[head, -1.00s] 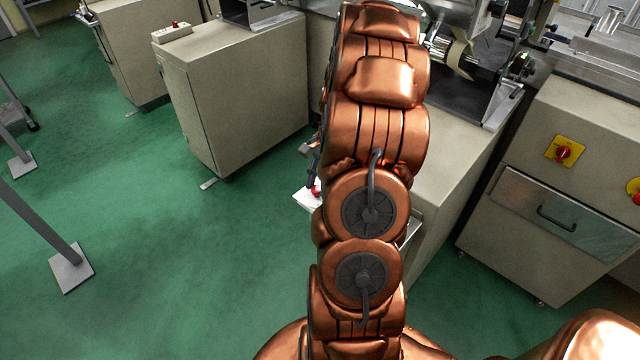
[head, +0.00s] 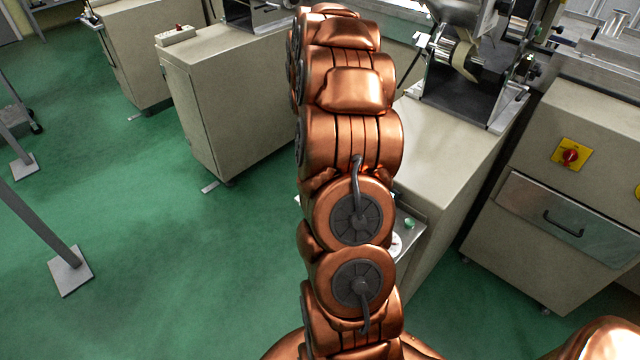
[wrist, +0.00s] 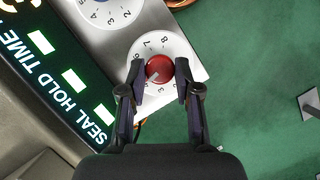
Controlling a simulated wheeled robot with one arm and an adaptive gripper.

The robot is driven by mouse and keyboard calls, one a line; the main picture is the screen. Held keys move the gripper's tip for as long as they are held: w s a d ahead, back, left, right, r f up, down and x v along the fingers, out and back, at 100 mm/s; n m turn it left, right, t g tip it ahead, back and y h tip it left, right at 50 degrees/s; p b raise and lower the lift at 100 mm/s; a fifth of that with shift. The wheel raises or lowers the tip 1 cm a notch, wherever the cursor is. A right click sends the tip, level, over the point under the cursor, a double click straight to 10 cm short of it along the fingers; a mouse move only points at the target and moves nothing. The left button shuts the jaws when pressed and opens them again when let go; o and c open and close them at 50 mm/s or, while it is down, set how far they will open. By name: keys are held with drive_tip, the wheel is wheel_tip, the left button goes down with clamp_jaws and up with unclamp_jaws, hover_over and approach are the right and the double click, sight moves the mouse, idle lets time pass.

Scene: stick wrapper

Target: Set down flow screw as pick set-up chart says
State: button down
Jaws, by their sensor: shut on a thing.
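In the wrist view a red knob (wrist: 159,69) with a pale pointer mark sits on a round white numbered dial (wrist: 148,46). The mark points to the lower left; 8, 7 and 6 show above and left, 3 and 2 below. My gripper (wrist: 162,72) is shut on the red knob, one finger on each side, and hides part of the dial. In the head view my arm hides the gripper and red knob.
A second numbered dial (wrist: 111,12) is cut off at the wrist view's top. A beige cabinet (head: 235,110) stands left. Green floor (head: 200,270) is open.

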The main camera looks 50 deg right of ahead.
drive_tip(key=shift+a+f+n, duration=0.1)
drive_tip(key=shift+n, duration=0.6)
drive_tip(key=shift+g, duration=0.3)
drive_tip(key=c, duration=0.8)
unclamp_jaws()
drive_tip(key=v, duration=1.2)
drive_tip(key=shift+a, duration=0.2)
